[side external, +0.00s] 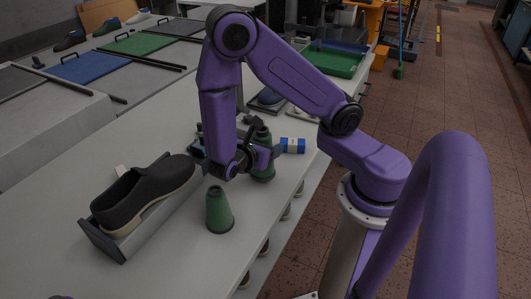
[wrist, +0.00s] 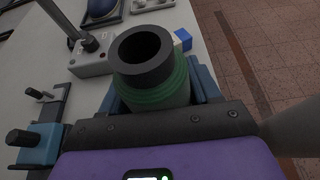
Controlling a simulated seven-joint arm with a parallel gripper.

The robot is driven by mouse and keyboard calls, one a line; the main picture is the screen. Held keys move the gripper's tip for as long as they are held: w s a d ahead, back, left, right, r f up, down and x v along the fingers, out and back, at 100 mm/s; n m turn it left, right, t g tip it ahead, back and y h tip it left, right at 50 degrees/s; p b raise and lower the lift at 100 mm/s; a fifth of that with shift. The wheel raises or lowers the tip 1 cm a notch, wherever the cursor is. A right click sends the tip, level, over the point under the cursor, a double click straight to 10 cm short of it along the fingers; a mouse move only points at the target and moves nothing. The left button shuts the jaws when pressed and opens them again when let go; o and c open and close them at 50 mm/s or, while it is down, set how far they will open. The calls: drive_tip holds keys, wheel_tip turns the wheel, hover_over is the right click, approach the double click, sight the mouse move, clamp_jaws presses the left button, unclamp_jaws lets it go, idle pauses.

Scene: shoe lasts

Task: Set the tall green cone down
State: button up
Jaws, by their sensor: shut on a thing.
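The tall green cone (side external: 263,172) is upright in my gripper (side external: 258,153), on the white bench's right side; the gripper hides its middle. In the wrist view, the cone (wrist: 160,96) stands between the blue jaws of my gripper (wrist: 158,92), its dark hollow top facing the camera. The jaws are shut on it. I cannot tell whether its base touches the bench (side external: 160,150). A second, shorter-looking green cone (side external: 219,211) stands free on the bench, nearer the camera.
A blue and white item (side external: 293,146) lies just right of the held cone. A dark shoe (side external: 143,194) sits on a grey holder at the left. A green tray (side external: 333,62) is farther back. Bare bench lies between the shoe and the bench's far-left edge.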

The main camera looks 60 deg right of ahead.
sight(258, 140)
drive_tip(key=shift+f, duration=1.1)
drive_tip(key=o, duration=1.2)
drive_tip(key=shift+f, duration=0.15)
drive_tip(key=shift+a+r, duration=0.2)
drive_tip(key=shift+r, duration=0.05)
drive_tip(key=v, duration=0.4)
drive_tip(key=shift+a, duration=0.2)
wheel_tip(258, 140, up, 5)
drive_tip(key=shift+a+r, duration=0.1)
drive_tip(key=shift+r, duration=1)
